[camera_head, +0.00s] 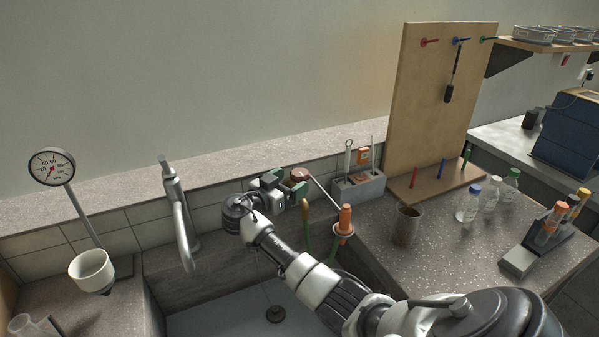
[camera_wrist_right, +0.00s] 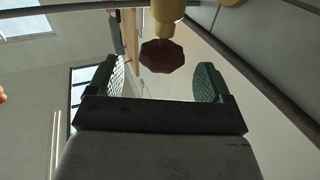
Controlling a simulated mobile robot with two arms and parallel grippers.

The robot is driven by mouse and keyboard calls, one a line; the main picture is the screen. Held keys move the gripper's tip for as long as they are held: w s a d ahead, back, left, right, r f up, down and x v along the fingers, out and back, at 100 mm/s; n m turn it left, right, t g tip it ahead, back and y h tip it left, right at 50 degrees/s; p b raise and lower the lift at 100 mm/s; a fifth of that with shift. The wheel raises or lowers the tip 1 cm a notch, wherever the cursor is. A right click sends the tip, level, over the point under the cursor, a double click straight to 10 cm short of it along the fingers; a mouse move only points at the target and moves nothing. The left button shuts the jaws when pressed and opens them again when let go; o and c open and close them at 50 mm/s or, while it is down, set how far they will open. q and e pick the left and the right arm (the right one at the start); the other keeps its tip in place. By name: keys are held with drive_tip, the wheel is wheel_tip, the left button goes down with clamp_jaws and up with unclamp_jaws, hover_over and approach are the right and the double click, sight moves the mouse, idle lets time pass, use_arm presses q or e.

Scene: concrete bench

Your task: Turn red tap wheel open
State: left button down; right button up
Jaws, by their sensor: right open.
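The red tap wheel (camera_head: 299,174) is a small dark red knob by the tiled wall behind the sink. In the right wrist view the wheel (camera_wrist_right: 162,56) is eight-sided and sits on a yellowish stem (camera_wrist_right: 168,12). My right gripper (camera_head: 286,184) is at the wheel, its green-padded fingers spread. In the right wrist view the open fingers (camera_wrist_right: 159,78) stand to the left and right of the wheel's line, with gaps on both sides and nothing held. Whether the wheel is between the pads in depth is hard to tell. My left gripper is not in view.
A grey faucet (camera_head: 180,215) stands left of my right arm over the sink (camera_head: 215,315). An orange-handled tool (camera_head: 345,220) and a grey holder block (camera_head: 358,189) are close on the right. A brown cup (camera_head: 407,226) and several bottles stand on the right counter.

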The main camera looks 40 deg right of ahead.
sight(299, 181)
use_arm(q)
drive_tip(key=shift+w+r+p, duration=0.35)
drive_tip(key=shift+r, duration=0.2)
use_arm(e)
drive_tip(key=shift+w+d, duration=0.15)
drive_tip(key=shift+d, duration=1)
drive_tip(key=shift+w+d, duration=0.15)
drive_tip(key=shift+d, duration=0.95)
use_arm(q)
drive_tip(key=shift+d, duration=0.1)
use_arm(e)
drive_tip(key=shift+c, duration=0.3)
drive_tip(key=c, duration=0.8)
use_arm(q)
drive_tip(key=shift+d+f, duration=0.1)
use_arm(e)
drive_tip(key=shift+f, duration=0.1)
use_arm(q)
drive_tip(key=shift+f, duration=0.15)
use_arm(e)
drive_tip(key=shift+t, duration=0.3)
